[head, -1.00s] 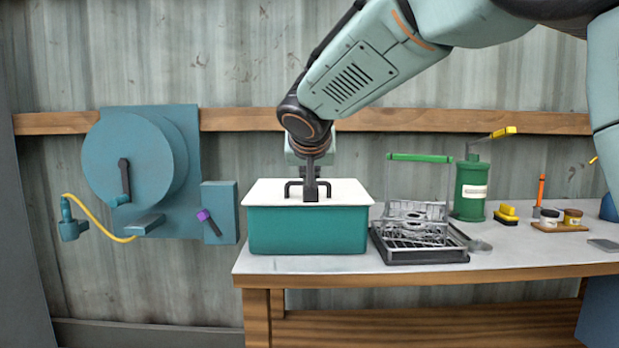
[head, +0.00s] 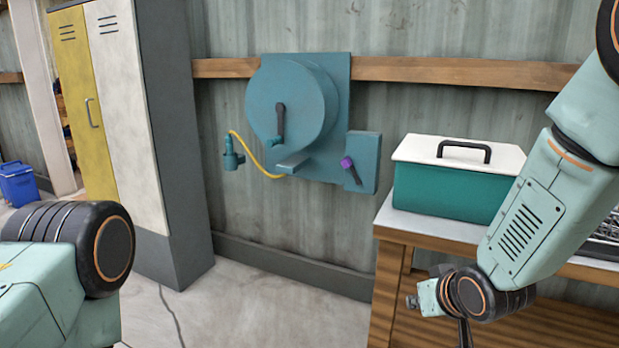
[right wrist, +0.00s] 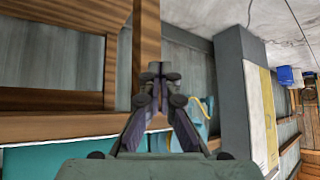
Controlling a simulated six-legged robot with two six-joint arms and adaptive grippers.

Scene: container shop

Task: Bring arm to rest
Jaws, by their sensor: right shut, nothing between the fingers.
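My right arm comes down from the upper right in the head view. Its gripper (head: 465,336) is low in front of the workbench, apart from the box, and partly cut off by the bottom edge. In the right wrist view the two fingers (right wrist: 158,88) meet at the tips with nothing between them. My left arm shows at the lower left of the head view, but its gripper is out of frame.
A teal box (head: 445,189) with a white lid and dark handle sits on the workbench (head: 430,229). A teal hose reel (head: 295,105) hangs on the wall.

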